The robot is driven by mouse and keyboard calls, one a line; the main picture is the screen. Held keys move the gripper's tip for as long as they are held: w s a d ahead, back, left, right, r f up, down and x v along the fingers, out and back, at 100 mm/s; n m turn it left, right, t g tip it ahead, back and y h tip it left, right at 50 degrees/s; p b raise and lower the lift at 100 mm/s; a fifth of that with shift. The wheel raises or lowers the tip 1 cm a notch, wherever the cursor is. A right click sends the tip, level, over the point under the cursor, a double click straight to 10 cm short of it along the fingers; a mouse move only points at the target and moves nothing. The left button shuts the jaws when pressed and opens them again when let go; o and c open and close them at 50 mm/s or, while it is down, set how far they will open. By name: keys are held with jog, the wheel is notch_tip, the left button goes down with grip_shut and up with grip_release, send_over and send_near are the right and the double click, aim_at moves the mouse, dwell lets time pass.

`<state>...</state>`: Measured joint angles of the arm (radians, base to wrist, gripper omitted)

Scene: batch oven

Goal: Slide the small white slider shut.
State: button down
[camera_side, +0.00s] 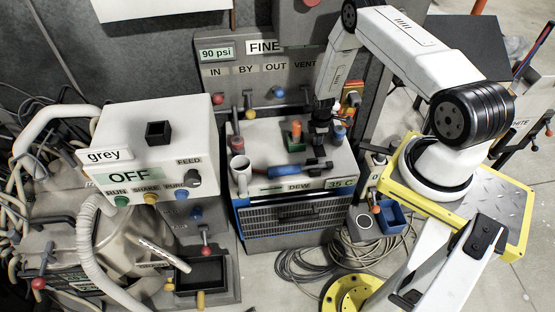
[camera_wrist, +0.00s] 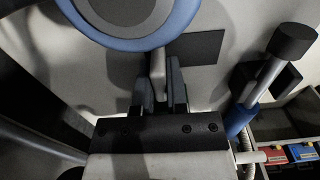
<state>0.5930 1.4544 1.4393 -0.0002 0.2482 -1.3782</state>
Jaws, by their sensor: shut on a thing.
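My gripper (camera_side: 320,143) points down at the top of the grey box with the "DEW" and "35 C" labels. In the wrist view its two dark fingers (camera_wrist: 160,95) are shut on a narrow pale upright tab, which looks like the small white slider (camera_wrist: 157,64). A dark rectangular patch (camera_wrist: 203,47) lies on the pale surface just right of the tab; I cannot tell whether it is an opening. In the side view the gripper hides the slider.
A blue-rimmed round part (camera_wrist: 184,22) is close beyond the fingers. A black-capped post with a blue base (camera_wrist: 238,118) stands to the right. On the box top are a white pipe (camera_side: 240,172), an orange-and-green part (camera_side: 296,133) and a blue-and-black handle (camera_side: 284,172).

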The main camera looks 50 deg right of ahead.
aim_at(321, 156)
dwell(0.8)
jog(key=shift+s+a, duration=1.95)
jog(key=shift+s, duration=0.05)
jog(key=c, duration=0.7)
grip_release()
jog(key=shift+o, duration=0.3)
jog(key=shift+w+r, duration=0.1)
jog(key=shift+r, duration=0.55)
notch_tip(321, 156, up, 6)
jog(key=shift+r, duration=0.25)
